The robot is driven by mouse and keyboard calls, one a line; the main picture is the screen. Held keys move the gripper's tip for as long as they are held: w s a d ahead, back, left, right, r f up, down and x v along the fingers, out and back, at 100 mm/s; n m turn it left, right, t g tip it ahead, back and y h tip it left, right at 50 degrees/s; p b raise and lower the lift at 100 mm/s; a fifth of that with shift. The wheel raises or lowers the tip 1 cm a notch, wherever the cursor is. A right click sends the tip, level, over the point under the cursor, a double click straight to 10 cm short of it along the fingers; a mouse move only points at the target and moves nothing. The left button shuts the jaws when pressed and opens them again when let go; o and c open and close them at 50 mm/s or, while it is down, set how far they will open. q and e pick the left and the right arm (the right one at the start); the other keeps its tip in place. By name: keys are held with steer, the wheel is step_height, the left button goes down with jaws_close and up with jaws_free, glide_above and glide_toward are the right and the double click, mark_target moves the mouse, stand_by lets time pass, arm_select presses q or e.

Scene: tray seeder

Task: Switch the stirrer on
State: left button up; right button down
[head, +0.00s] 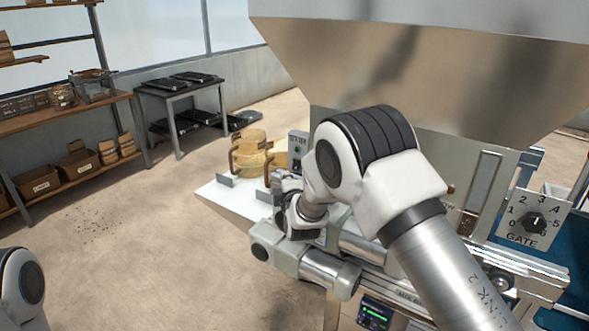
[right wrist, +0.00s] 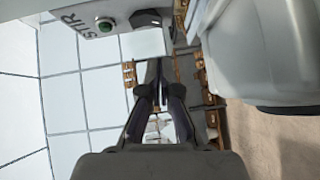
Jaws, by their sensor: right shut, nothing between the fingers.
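The stirrer's control box (head: 298,146) is a small grey panel on the machine, just beyond my right wrist in the head view. In the right wrist view the panel (right wrist: 74,23), lettered "STIR", runs along the top edge. It carries a round green lamp or button (right wrist: 105,25) and a dark switch (right wrist: 146,18). My right gripper (right wrist: 158,72) is shut and empty, its fingertips pointing toward the panel just below the dark switch. Whether they touch it I cannot tell. In the head view my wrist largely hides this gripper. My left gripper is out of view.
The big metal hopper (head: 410,75) hangs above my right arm. A gate dial (head: 535,222) is on the machine's right. Round yellowish items (head: 250,153) stand on the white shelf at left. Shelving (head: 65,110) and a dark table (head: 180,90) stand farther back, with open floor between.

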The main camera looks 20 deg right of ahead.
mark_target(292, 168)
steer(key=w+d, duration=0.1)
steer(key=w+d+p, duration=0.1)
steer(key=d, duration=0.1)
steer(key=shift+w+d+f, duration=0.1)
steer(key=shift+d+f, duration=0.05)
steer(key=shift+f, duration=0.05)
